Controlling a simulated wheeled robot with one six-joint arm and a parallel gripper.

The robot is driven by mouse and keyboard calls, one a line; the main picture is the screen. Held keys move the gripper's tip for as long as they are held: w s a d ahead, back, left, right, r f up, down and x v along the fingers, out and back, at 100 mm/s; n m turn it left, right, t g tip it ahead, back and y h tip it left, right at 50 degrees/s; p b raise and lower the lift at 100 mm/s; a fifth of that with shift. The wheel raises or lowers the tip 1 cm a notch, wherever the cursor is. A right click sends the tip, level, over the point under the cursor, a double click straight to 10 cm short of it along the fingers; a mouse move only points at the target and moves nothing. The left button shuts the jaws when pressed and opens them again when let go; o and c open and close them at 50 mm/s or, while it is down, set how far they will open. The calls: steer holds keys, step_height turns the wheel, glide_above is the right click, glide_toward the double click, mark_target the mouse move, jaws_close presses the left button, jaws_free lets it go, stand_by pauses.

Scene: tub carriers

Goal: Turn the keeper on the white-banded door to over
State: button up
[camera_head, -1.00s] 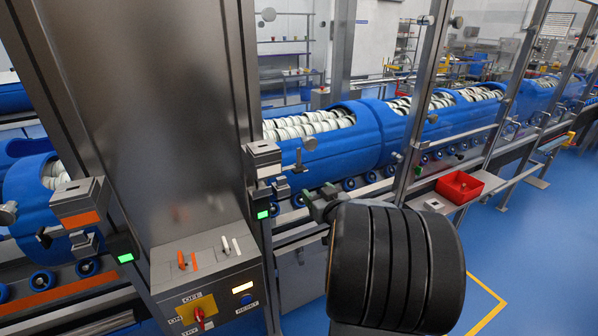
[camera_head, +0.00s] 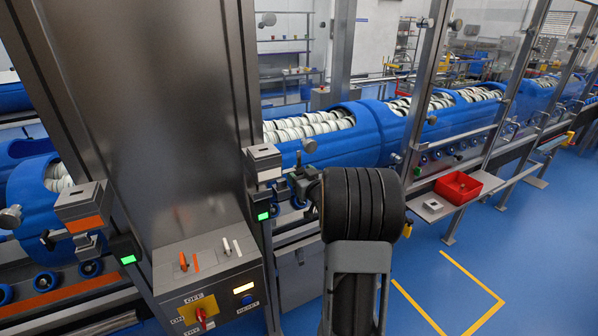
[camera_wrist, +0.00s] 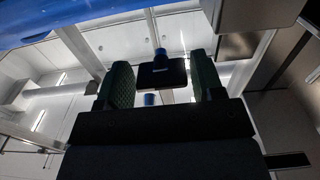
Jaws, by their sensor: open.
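The white-banded latch housing (camera_head: 266,165) sits on the post right of the big steel panel, with a green lamp below it. A small dark upright keeper (camera_head: 298,160) stands just right of it, beside the blue tub carrier. My gripper (camera_head: 298,184) is at that latch, just below the keeper; contact cannot be told. In the wrist view my gripper (camera_wrist: 162,82) is open, its two green-padded fingers apart. A dark block (camera_wrist: 162,74) with a blue knob shows between the fingers; whether they touch it is unclear.
An orange-banded latch housing (camera_head: 84,212) is on the left. A control box (camera_head: 210,280) with a red switch stands below the panel. Blue tub carriers (camera_head: 335,140) line the conveyor. A red bin (camera_head: 458,187) is at right.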

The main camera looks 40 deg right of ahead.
steer(key=shift+w, duration=0.65)
steer(key=c, duration=1)
